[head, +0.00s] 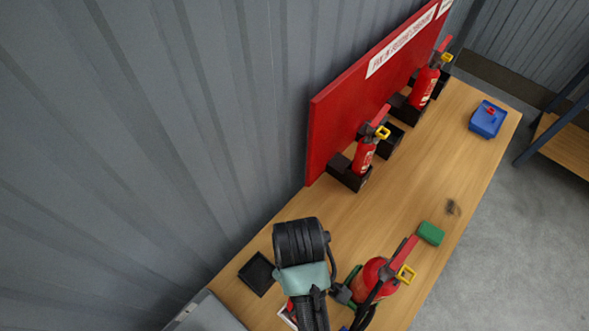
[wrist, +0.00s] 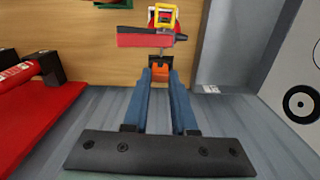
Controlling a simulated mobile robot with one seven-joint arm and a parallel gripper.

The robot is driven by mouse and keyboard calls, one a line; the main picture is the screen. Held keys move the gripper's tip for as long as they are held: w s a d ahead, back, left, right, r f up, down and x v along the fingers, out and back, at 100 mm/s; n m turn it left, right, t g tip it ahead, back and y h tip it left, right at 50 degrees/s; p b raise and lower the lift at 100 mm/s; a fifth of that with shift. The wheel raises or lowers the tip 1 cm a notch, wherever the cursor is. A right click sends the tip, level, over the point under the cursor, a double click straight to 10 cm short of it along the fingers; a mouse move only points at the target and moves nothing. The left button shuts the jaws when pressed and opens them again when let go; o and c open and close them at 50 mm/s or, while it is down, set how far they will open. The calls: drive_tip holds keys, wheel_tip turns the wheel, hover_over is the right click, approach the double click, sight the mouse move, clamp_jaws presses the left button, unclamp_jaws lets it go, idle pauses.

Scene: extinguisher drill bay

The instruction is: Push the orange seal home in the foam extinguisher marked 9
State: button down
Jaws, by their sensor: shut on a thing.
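A red extinguisher (head: 372,281) stands on the wooden bench near the bottom of the head view, with a red lever and a yellow ring. Its number cannot be read. In the wrist view its red lever (wrist: 145,40) and yellow ring (wrist: 163,16) lie just beyond my fingertips. My gripper (wrist: 160,73) has blue fingers shut on the orange seal (wrist: 160,78), at the near side of the extinguisher's head. A dark part sits at the seal's far end; I cannot tell how deep the seal is. My arm hides the gripper in the head view.
Two other extinguishers (head: 365,156) (head: 424,86) stand in black holders by the red board (head: 335,110). A green block (head: 431,233), a blue box (head: 488,119) and a black tray (head: 258,272) are on the bench (head: 415,185). A grey ribbed wall rises behind.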

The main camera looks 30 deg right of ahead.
drive_tip(key=shift+s+f, duration=0.15)
drive_tip(key=shift+f, duration=0.7)
drive_tip(key=shift+a+f+b, duration=0.1)
drive_tip(key=shift+f+b, duration=0.2)
drive_tip(key=shift+f, duration=2.05)
drive_tip(key=shift+p, duration=0.3)
drive_tip(key=shift+f, duration=0.1)
idle(0.8)
drive_tip(key=c, duration=0.6)
unclamp_jaws()
drive_tip(key=shift+c, duration=0.2)
